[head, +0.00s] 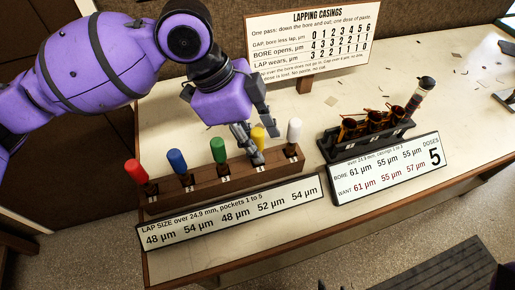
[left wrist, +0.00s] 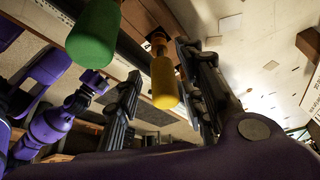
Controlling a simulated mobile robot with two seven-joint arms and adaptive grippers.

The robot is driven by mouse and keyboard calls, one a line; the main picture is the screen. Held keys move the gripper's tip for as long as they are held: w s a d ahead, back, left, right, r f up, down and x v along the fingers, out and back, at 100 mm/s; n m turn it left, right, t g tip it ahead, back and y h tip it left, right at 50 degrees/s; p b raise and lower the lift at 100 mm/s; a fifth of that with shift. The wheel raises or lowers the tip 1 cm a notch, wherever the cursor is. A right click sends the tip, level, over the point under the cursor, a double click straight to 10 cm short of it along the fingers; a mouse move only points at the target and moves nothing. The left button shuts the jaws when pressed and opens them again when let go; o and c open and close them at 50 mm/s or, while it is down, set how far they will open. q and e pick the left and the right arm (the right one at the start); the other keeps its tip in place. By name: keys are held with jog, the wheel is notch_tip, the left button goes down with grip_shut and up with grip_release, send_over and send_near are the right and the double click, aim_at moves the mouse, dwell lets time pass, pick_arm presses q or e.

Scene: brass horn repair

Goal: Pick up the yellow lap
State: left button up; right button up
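The yellow lap (head: 258,135) stands handle up in the fourth pocket from the left of the brown lap rack (head: 228,186), between the green and white laps. Its lower part is partly hidden by my left gripper (head: 256,140), which reaches down at it from above. In the left wrist view, the yellow handle (left wrist: 164,83) shows between the two spread fingers of the gripper (left wrist: 160,95), closer to the right-hand finger. A gap shows on the left-hand side, so the gripper is open. My right gripper is not in view.
The red (head: 136,172), blue (head: 177,160), green (head: 218,150) and white (head: 294,130) laps stand in the same rack. A lap-size sign (head: 235,210) lies in front. A dark stand (head: 367,140) with brass casings is to the right. A lapping chart (head: 309,38) stands behind.

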pick_arm(q)
jog(key=shift+c, duration=0.5)
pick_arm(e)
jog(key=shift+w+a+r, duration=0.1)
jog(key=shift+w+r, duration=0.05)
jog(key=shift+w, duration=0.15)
pick_arm(q)
grip_shut()
